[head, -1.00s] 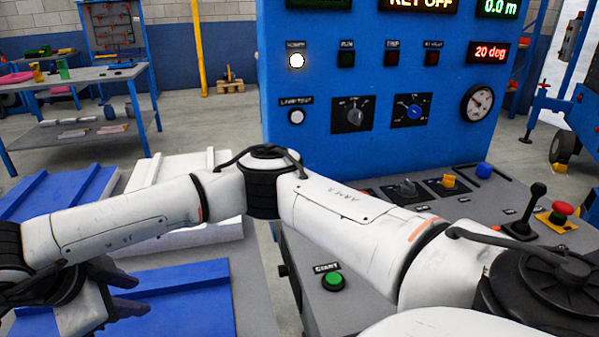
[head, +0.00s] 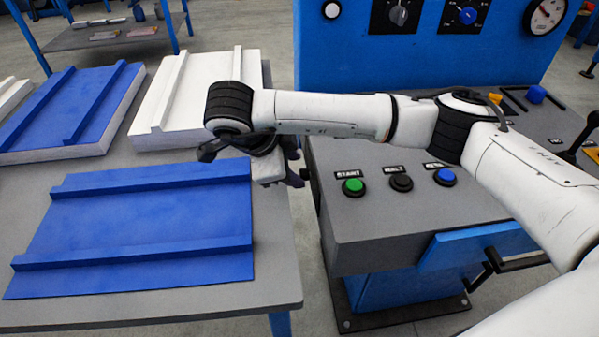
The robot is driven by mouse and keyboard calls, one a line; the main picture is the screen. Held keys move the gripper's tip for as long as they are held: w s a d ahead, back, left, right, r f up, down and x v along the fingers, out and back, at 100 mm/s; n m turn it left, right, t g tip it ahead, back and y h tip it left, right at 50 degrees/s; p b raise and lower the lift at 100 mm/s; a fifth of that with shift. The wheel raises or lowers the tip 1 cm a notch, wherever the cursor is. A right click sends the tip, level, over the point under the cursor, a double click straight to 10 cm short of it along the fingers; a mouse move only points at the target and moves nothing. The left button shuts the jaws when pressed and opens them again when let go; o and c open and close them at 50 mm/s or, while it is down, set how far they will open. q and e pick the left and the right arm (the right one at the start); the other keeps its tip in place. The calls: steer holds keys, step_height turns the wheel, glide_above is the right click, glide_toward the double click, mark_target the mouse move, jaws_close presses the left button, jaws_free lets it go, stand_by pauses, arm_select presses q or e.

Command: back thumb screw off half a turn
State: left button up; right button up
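No thumb screw can be made out in the head view. My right gripper (head: 294,168) hangs over the right edge of the grey table, between the blue panel and the console. Its dark fingers point right and are partly hidden by the wrist, so I cannot tell their opening or whether they hold anything. My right arm reaches in from the right across the console. My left gripper is not in view.
A ribbed blue panel (head: 140,225) lies on the grey table (head: 265,285). Behind it are a thick blue-topped panel (head: 70,105) and a white panel (head: 195,85). The console (head: 375,225) has a green button (head: 353,187), a black button (head: 401,183) and a blue button (head: 445,177).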

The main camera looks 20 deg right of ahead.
mark_target(306, 174)
steer(key=shift+x, duration=1.45)
jaws_close()
steer(key=shift+r, duration=0.1)
steer(key=g, duration=0.2)
steer(key=w+n+g+y, duration=0.1)
steer(key=g, duration=0.1)
steer(key=g+y, duration=0.1)
steer(key=g, duration=0.1)
steer(key=shift+w+d, duration=0.2)
steer(key=shift+w, duration=0.05)
steer(key=shift+g, duration=0.3)
